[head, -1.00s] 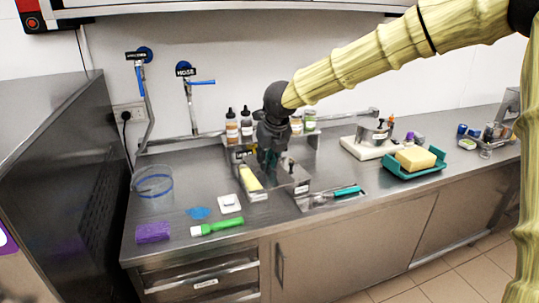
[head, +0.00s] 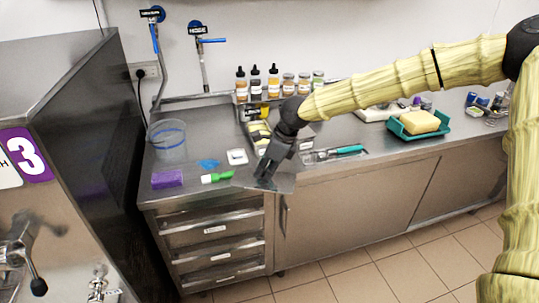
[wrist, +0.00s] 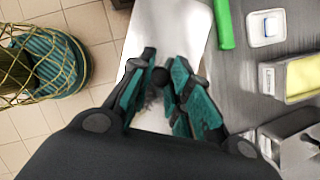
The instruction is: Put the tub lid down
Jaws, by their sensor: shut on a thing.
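My gripper (head: 265,174) is shut on the knob of a flat, shiny steel tub lid (head: 284,184), near the counter's front edge. In the wrist view my gripper's teal-padded fingers (wrist: 163,74) close around the dark knob, and the lid (wrist: 168,28) spreads out beyond them. The lid looks roughly level and covers part of the counter's edge; I cannot tell whether it touches the counter. A steel tub with yellow contents (wrist: 300,78) stands to the right in the wrist view. Another steel tub (wrist: 300,150) is beside it, partly cut off.
On the counter left of the lid are a green-and-white tube (head: 218,177), a purple block (head: 167,179), a blue piece (head: 208,163), a white square item (head: 237,157) and a clear bucket (head: 168,140). A teal-handled tool (head: 345,150) lies to the right. Bottles stand behind.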

